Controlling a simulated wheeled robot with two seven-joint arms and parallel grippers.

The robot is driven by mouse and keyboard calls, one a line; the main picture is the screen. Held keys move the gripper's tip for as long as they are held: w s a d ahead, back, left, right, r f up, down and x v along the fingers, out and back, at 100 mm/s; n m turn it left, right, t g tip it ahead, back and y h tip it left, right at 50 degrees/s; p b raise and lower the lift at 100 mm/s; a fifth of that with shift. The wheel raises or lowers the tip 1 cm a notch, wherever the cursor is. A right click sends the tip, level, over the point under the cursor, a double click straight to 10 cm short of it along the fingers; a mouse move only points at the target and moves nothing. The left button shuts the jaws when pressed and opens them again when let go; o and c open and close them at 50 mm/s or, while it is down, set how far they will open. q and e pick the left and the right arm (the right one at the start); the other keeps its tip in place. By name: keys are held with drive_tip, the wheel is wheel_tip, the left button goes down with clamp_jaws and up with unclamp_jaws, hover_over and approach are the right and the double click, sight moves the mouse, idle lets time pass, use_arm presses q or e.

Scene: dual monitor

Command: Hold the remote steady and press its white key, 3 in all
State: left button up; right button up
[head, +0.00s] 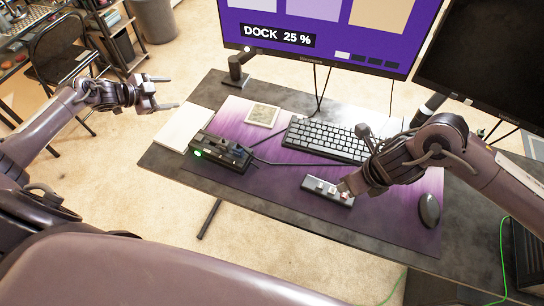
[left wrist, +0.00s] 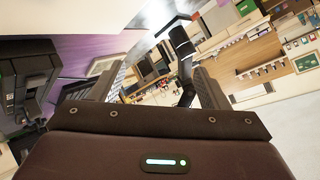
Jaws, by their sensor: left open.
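A grey remote (head: 313,187) with a few small keys, pale and reddish, lies on the purple desk mat near its front edge. My right gripper (head: 346,187) is down at the right end of the remote and hides part of it. I cannot tell whether it touches the remote, or whether its fingers are open or shut. My left gripper (head: 163,95) is open and empty, out over the floor left of the desk, well away from the remote. Its two spread fingers show in the left wrist view (left wrist: 157,85) with nothing between them.
A black dock device (head: 222,150) with a green light stands left of the remote. The keyboard (head: 325,138) lies behind the remote, the mouse (head: 429,210) to its right. The lit monitor (head: 330,30) reads "DOCK 25 %". A dark monitor (head: 480,60) stands at right.

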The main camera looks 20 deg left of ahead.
use_arm(q)
drive_tip(key=w+d+g+h, duration=0.1)
drive_tip(key=w+d+h, duration=0.15)
drive_tip(key=d, duration=0.85)
drive_tip(key=m+g+y, duration=0.3)
drive_tip(key=m+g, duration=0.4)
drive_tip(key=g, duration=0.3)
approach(307, 181)
drive_tip(key=x, duration=0.8)
drive_tip(key=shift+d+f, duration=0.15)
drive_tip(key=shift+f, duration=0.1)
drive_tip(key=shift+h, duration=0.25)
drive_tip(key=c, duration=1.1)
use_arm(e)
clamp_jaws()
